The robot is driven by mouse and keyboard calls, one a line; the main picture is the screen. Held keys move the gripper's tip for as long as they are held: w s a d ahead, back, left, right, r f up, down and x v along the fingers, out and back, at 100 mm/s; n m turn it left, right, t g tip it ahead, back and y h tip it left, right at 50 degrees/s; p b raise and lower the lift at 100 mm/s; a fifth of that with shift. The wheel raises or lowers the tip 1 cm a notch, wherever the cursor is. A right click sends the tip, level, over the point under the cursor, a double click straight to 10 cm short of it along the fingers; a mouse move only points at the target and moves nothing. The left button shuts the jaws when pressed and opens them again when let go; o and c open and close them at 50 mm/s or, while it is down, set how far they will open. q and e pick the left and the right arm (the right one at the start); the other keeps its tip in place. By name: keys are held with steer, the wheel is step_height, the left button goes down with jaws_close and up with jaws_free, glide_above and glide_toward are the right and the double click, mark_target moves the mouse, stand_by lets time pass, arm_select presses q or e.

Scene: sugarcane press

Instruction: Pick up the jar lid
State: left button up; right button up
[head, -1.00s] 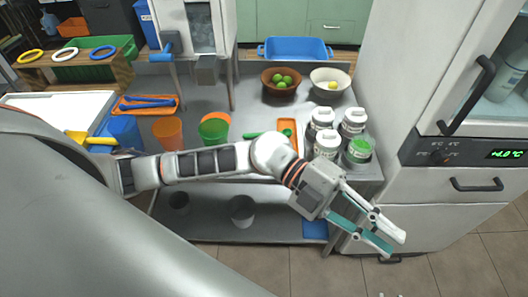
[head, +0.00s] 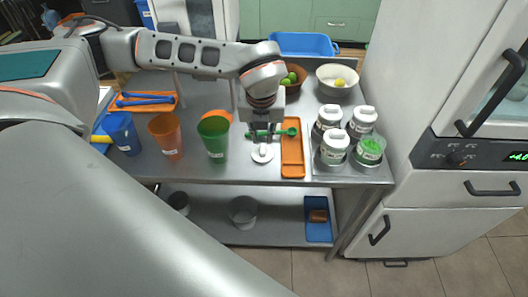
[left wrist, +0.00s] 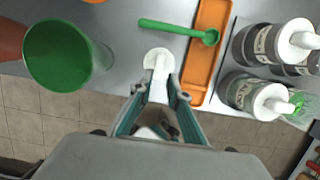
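The jar lid (head: 262,153) is a white disc with a raised knob. It lies on the steel table between the green cup and the orange tray, and also shows in the left wrist view (left wrist: 158,58). My left gripper (head: 264,133) points down just above and behind it in the head view. In the left wrist view its two fingers (left wrist: 160,92) are apart, with the lid's white knob in line between the tips. Whether they touch it I cannot tell. A jar with a green top and no white lid (head: 370,150) stands at the right. My right gripper is out of view.
A green spoon (left wrist: 180,30) crosses the orange tray (head: 292,160) beside the lid. The green cup (head: 215,140) stands close to its left. Several lidded jars (head: 333,145) stand right of the tray. The table's front edge is near.

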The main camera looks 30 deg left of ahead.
mark_target(263, 148)
arm_select(q)
steer(key=x, duration=0.7)
steer(key=shift+w+a+f, duration=0.1)
steer(key=c, duration=0.5)
